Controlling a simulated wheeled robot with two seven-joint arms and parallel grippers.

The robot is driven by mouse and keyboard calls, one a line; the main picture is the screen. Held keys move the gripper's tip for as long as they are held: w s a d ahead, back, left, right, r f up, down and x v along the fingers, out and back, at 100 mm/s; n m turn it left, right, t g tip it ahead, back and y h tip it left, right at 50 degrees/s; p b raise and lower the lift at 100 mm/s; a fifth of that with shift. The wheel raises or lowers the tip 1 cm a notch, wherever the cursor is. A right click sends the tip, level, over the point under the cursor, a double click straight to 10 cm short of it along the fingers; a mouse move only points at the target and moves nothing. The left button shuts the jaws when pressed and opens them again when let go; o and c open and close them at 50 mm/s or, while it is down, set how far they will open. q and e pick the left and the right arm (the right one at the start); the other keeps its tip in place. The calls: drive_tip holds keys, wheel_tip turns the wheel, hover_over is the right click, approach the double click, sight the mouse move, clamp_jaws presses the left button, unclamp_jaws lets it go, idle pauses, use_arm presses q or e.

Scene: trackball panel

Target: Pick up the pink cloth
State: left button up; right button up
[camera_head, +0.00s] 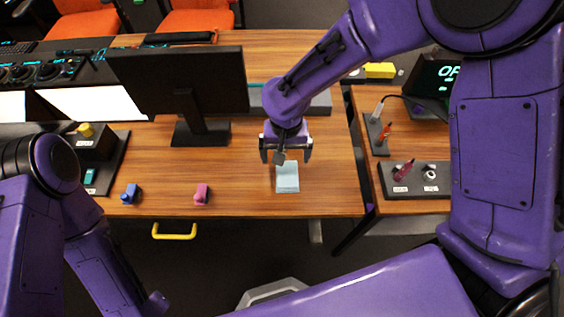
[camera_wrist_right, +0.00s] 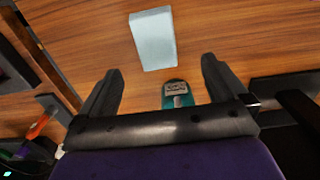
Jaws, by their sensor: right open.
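A small pink item (camera_head: 202,194) lies near the front edge of the wooden desk, left of my right gripper; it is too small to tell whether it is cloth. My right gripper (camera_head: 286,152) points down over the desk, behind a pale blue pad (camera_head: 288,177). In the right wrist view the gripper (camera_wrist_right: 160,66) is open, with nothing clasped. The pale pad (camera_wrist_right: 153,40) shows beyond its fingertips, and a teal item (camera_wrist_right: 177,95) with a label shows between the fingers. The pink item is not in the wrist view. My left arm is at the lower left; its gripper is not visible.
A blue item (camera_head: 130,194) lies left of the pink one. A monitor (camera_head: 180,80) stands behind them. A dark holder (camera_head: 413,180) with small parts is on the right desk. A yellow handle (camera_head: 174,232) juts below the front edge. The desk between pink item and pad is clear.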

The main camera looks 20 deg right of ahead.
sight(288, 176)
drive_tip(key=s+f, duration=0.1)
drive_tip(key=f, duration=0.1)
drive_tip(key=s+f, duration=0.1)
drive_tip(key=s, duration=0.1)
drive_tip(key=shift+s+d+f, duration=0.1)
drive_tip(key=shift+d+f, duration=0.05)
drive_tip(key=shift+f, duration=0.25)
drive_tip(key=f, duration=0.1)
drive_tip(key=w+f, duration=0.1)
drive_tip(key=f, duration=0.1)
drive_tip(key=w+f, duration=0.1)
drive_tip(key=shift+w+f+p, duration=0.15)
drive_tip(key=shift+f+p, duration=0.2)
drive_tip(key=shift+p, duration=0.05)
drive_tip(key=shift+s+r, duration=0.25)
drive_tip(key=shift+s, duration=0.05)
drive_tip(key=shift+s+r, duration=0.1)
drive_tip(key=shift+s, duration=0.05)
drive_tip(key=c, duration=0.4)
use_arm(q)
drive_tip(key=shift+s+r, duration=0.25)
drive_tip(key=shift+s, duration=0.3)
drive_tip(key=shift+s+r, duration=0.2)
drive_tip(key=shift+s, duration=0.35)
use_arm(e)
drive_tip(key=c, duration=0.7)
